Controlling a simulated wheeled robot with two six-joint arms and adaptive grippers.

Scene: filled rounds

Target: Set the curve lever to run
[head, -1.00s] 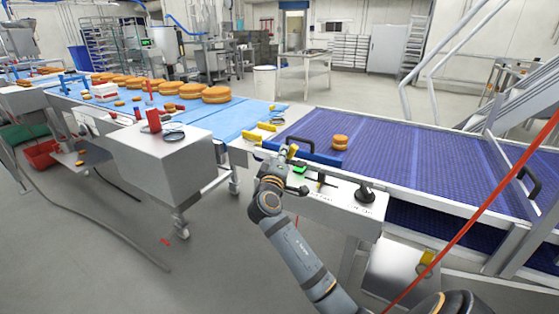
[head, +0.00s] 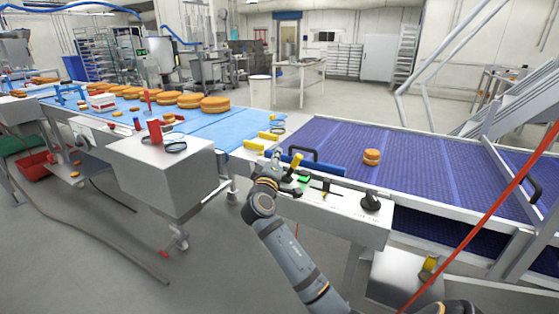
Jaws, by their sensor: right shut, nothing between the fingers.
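The control panel (head: 345,222) on the side of the purple conveyor carries a yellow-handled lever (head: 297,162), a green button (head: 303,180), a small dark lever (head: 326,188) and a black knob (head: 371,201). The panel's labels are too small to read, so I cannot tell which lever is marked curve. My right gripper (head: 275,162) is shut and empty at the panel's left end, just left of the yellow-handled lever. I cannot tell whether it touches that lever. My left gripper is not in view.
A small layered cake (head: 371,157) rides on the purple belt (head: 430,170). A blue bar (head: 328,168) with a black handle lies behind the panel. A steel cabinet (head: 168,170) stands left of my arm. A red diagonal line (head: 480,215) crosses the right side.

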